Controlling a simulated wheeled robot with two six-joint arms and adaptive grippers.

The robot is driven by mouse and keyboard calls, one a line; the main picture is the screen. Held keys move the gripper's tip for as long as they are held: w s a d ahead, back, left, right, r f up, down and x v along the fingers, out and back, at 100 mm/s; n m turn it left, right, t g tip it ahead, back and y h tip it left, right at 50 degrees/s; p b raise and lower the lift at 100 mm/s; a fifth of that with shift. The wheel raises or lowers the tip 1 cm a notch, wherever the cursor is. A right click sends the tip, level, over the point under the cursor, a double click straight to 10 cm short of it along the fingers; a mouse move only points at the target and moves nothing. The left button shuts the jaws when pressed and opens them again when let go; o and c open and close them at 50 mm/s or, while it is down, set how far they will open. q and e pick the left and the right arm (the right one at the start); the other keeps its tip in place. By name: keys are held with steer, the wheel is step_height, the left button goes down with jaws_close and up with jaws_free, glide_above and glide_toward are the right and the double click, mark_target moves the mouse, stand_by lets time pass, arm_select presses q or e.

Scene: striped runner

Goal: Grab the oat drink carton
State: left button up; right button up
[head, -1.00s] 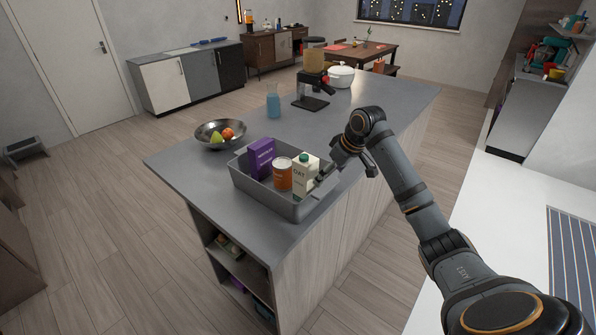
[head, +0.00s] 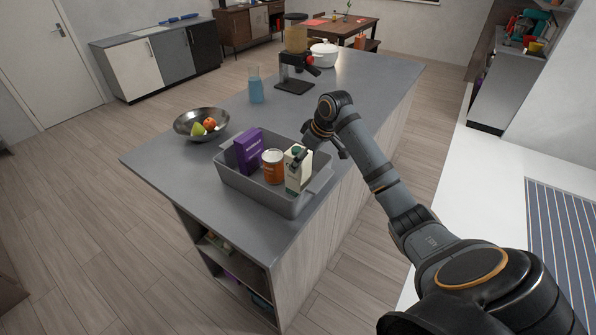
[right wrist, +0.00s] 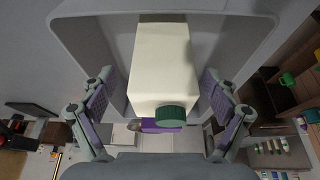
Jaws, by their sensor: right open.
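The oat drink carton (head: 298,168) is white with a green cap and stands in the grey bin (head: 262,192) on the island. It is at the bin's right end, beside an orange can (head: 272,166). My right gripper (head: 305,153) is at the carton's top. In the right wrist view the carton (right wrist: 160,65) with its green cap lies between the two open fingers of the gripper (right wrist: 160,105), with gaps on both sides. The fingertips are partly hidden in the head view. My left gripper is not in view.
A purple box (head: 248,151) stands in the bin left of the can. A metal fruit bowl (head: 201,124), a blue bottle (head: 256,88) and a coffee machine (head: 295,65) stand farther back on the island (head: 175,162). The counter's left front is clear.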

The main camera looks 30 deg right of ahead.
steer(key=x, duration=0.4)
steer(key=shift+a+p, duration=0.15)
steer(key=shift+p, duration=0.25)
steer(key=shift+s+r, duration=0.1)
steer(key=shift+r, duration=0.05)
steer(key=c, duration=0.5)
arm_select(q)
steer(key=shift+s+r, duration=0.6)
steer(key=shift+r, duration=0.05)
arm_select(e)
steer(key=c, duration=1.3)
